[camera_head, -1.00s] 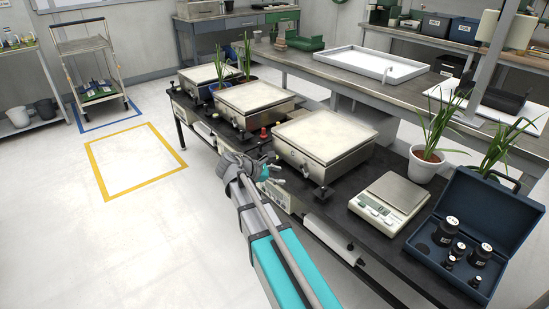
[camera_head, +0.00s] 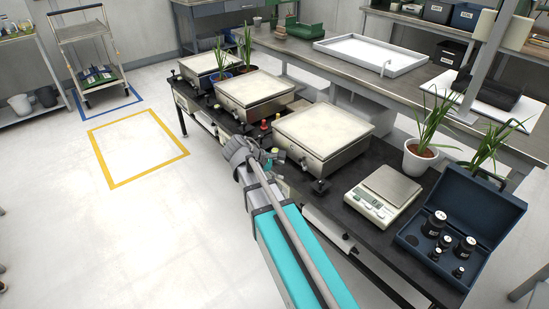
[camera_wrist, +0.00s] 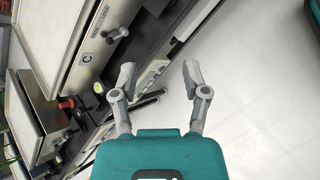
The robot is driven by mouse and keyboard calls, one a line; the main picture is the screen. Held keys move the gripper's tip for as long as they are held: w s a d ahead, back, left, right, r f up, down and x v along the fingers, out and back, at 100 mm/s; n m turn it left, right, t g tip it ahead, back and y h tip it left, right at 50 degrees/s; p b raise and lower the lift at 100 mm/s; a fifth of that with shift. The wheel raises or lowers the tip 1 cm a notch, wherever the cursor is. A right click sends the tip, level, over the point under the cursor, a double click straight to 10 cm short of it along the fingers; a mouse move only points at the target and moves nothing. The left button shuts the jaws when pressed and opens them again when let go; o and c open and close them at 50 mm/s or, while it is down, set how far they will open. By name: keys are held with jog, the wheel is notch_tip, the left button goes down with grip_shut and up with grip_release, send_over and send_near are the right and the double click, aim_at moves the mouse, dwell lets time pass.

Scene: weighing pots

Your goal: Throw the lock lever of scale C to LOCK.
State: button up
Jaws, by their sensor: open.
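In the head view, the nearest large scale (camera_head: 322,125) appears to be this one. My gripper (camera_wrist: 158,72) is open and empty, its fingers apart from the lever and below it in the wrist picture. In the head view my gripper (camera_head: 266,158) is beside the bench's front edge.
A red knob (camera_wrist: 66,103) and a yellow-green round part (camera_wrist: 98,88) sit near the scale. A small balance (camera_head: 383,195), a potted plant (camera_head: 418,160) and a weight case (camera_head: 480,205) stand on the bench at right.

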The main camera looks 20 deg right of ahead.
jog(key=s+a+r+m+y+p, duration=0.3)
jog(key=r+p, duration=0.5)
jog(key=p, duration=0.3)
jog(key=s+m+y, duration=0.1)
jog(key=s+m, duration=0.1)
jog(key=shift+s+a+g+p, duration=0.2)
jog(key=shift+s+g+p, duration=0.1)
jog(key=shift+s+p, duration=0.1)
jog(key=shift+r, duration=0.1)
jog(key=shift+c, duration=1)
jog(key=w+d+f+n+h+b, duration=0.1)
jog(key=w+f+n+h+b, duration=0.5)
jog(key=b, duration=1.3)
jog(key=w+d+f+n+t+h+b, duration=0.1)
jog(key=w+f+n+h+b, duration=0.5)
jog(key=w+f+n+b, duration=0.6)
notch_tip(320, 180, down, 3)
jog(key=d+n+b, duration=0.1)
jog(key=n+b, duration=0.2)
jog(key=b, duration=0.4)
jog(key=shift+d+h, duration=0.15)
jog(key=shift+h, duration=0.15)
